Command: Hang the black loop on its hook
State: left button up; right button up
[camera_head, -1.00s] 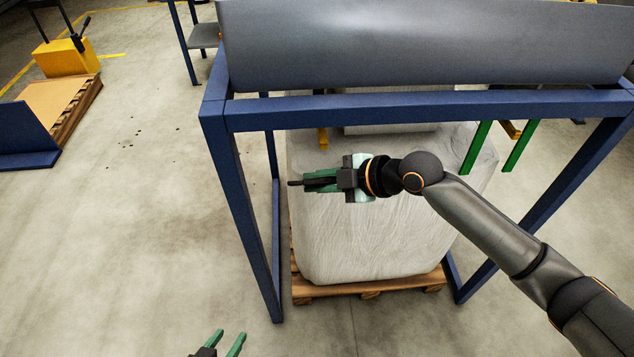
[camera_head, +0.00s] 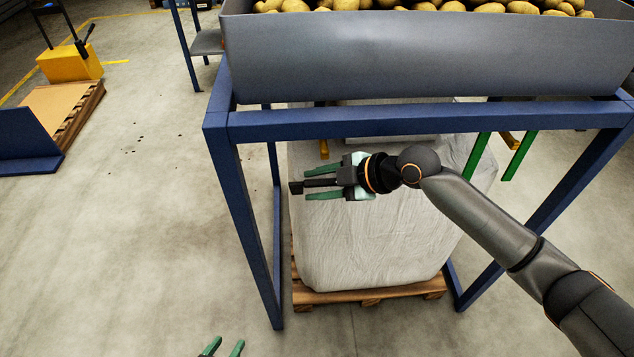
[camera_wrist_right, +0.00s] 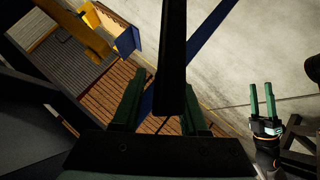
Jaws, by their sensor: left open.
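My right gripper (camera_head: 314,182) points left beside the blue frame's near left post, above the white bag (camera_head: 365,245). Its green fingers stand apart. A dark bar (camera_head: 318,183) with a blocky end runs between them and past their tips; it also shows in the right wrist view (camera_wrist_right: 172,55). I cannot tell whether this bar is the black loop or whether the fingers grip it. No other black loop is clear, and its hook cannot be made out. My left gripper (camera_head: 224,347) is open and empty at the bottom edge; it also shows in the right wrist view (camera_wrist_right: 262,101).
The blue frame (camera_head: 420,122) surrounds the bag, which stands on a wooden pallet (camera_head: 370,297). A grey trough (camera_head: 420,60) with potatoes (camera_head: 345,4) is above.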

jog(key=v, duration=1.2)
jog(key=shift+d+b, duration=0.2)
jog(key=shift+b, duration=0.1)
jog(key=shift+s+r, duration=0.15)
jog(key=shift+c, duration=0.2)
